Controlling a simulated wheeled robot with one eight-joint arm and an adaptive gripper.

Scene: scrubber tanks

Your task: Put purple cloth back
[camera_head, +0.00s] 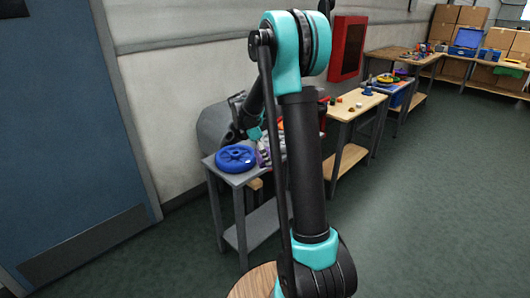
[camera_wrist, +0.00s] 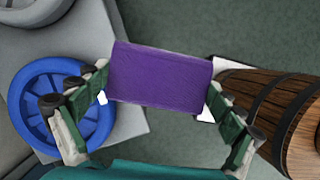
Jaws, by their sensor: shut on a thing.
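The purple cloth (camera_wrist: 160,77) shows in the wrist view as a flat rectangle between my two fingers. My gripper (camera_wrist: 158,98) is shut on it, with one finger at its left edge and the other at its right edge.
A blue wheel (camera_head: 235,158) lies on a small grey table (camera_head: 225,177) at left; the wheel also shows in the wrist view (camera_wrist: 28,100). A wooden barrel (camera_wrist: 262,98) stands at right in the wrist view. Wooden tables (camera_head: 350,108) stand behind. Open green floor (camera_head: 430,210) lies at right.

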